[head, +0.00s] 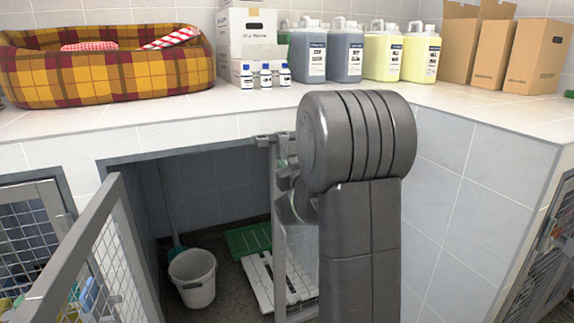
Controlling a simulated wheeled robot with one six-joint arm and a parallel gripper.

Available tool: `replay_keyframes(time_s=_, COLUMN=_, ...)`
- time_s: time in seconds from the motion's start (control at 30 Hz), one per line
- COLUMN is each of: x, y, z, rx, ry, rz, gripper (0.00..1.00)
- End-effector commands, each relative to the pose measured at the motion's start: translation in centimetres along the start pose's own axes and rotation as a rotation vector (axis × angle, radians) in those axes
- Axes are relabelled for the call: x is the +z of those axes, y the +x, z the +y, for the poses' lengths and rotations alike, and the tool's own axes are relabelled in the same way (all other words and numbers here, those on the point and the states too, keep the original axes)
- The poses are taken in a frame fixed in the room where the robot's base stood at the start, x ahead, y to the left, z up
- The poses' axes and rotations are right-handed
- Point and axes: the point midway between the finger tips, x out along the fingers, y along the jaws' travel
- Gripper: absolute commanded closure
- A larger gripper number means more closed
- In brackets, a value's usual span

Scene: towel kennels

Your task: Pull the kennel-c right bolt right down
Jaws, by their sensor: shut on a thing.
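The right gate leaf (279,237), grey-framed with wire mesh, stands at the right side of the open kennel bay. Bolt hardware (265,139) shows at its top, just below the counter edge. My gripper (284,176) is at the upper part of this leaf, by the bolt, and is shut on what appears to be the bolt. My arm hides most of the gripper, the grip itself and much of the leaf. The left gate leaf (88,248) swings out open toward me. No kennel letter is readable.
A white bucket (192,280), a green mat (247,240) and a white slatted board (262,284) lie inside the bay. The tiled counter (200,112) above holds a plaid dog bed (110,75), bottles, jugs (345,55) and cardboard boxes (510,55). Another mesh gate (558,235) is far right.

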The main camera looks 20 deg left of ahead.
Motion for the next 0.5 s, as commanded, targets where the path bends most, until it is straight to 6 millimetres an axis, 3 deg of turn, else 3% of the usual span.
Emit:
replay_keyframes(time_s=0.3, x=3.2, y=0.0, z=-0.5, rx=0.001, ry=0.000, rz=-0.002, gripper=1.00)
replay_keyframes(time_s=0.5, x=3.7, y=0.0, z=-0.5, rx=0.001, ry=0.001, rz=-0.003, gripper=1.00)
